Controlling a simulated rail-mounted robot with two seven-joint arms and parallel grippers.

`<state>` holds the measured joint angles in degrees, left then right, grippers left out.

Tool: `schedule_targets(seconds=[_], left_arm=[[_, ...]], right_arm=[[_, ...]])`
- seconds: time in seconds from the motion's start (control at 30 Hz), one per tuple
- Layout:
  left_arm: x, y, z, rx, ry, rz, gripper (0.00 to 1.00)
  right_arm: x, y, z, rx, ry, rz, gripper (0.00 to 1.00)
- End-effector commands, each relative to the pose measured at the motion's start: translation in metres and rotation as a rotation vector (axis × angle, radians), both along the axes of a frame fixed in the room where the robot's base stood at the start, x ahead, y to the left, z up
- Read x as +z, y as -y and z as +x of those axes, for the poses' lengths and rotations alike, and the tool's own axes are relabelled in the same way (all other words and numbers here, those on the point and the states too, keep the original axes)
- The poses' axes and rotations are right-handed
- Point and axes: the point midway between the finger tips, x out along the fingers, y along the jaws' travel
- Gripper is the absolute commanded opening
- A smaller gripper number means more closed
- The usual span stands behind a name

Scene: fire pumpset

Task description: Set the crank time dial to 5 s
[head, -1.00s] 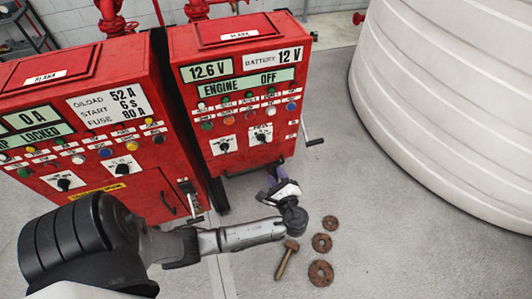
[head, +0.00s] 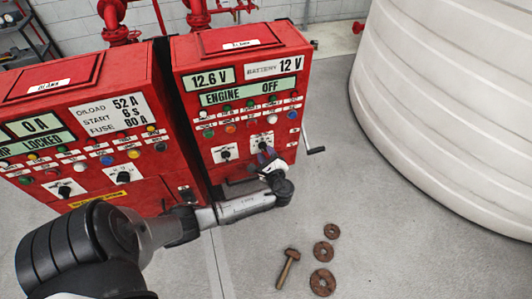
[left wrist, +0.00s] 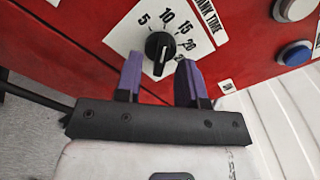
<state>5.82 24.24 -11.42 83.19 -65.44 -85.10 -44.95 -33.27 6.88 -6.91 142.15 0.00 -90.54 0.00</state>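The crank time dial (left wrist: 160,47) is a black knob on a white plate marked 5, 10, 15, 20 and a partly hidden higher number. I cannot tell surely which mark its pointer faces. In the head view the dial (head: 262,145) is the right-hand one of two on the right red cabinet, partly covered by my gripper. My left gripper (left wrist: 160,78) is open, its two purple fingers apart on either side of the knob's lower part. It is empty, and contact is not clear. It also shows in front of the cabinet in the head view (head: 267,160). My right gripper is not in view.
Another dial (head: 225,153) sits left of it, with rows of coloured buttons above. A crank handle (head: 314,150) sticks out from the cabinet's right side. A left red cabinet (head: 75,130) stands alongside.

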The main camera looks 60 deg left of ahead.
Motion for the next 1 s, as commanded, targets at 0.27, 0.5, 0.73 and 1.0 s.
schedule_targets(seconds=[0.27,0.5,0.73,1.0], left_arm=[[0.0002,-0.0076,0.0015,0.000,0.001,0.000,0.36],[0.0002,-0.0074,0.0014,0.000,0.001,0.000,0.31],[0.0001,-0.0072,0.0014,0.000,0.000,0.000,0.09],[-0.0001,-0.0071,0.0013,0.000,0.000,0.000,0.00]], right_arm=[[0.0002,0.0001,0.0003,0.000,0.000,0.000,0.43],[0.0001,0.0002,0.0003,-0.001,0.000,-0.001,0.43],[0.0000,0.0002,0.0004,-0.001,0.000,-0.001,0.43],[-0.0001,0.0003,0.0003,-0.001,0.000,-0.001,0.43]])
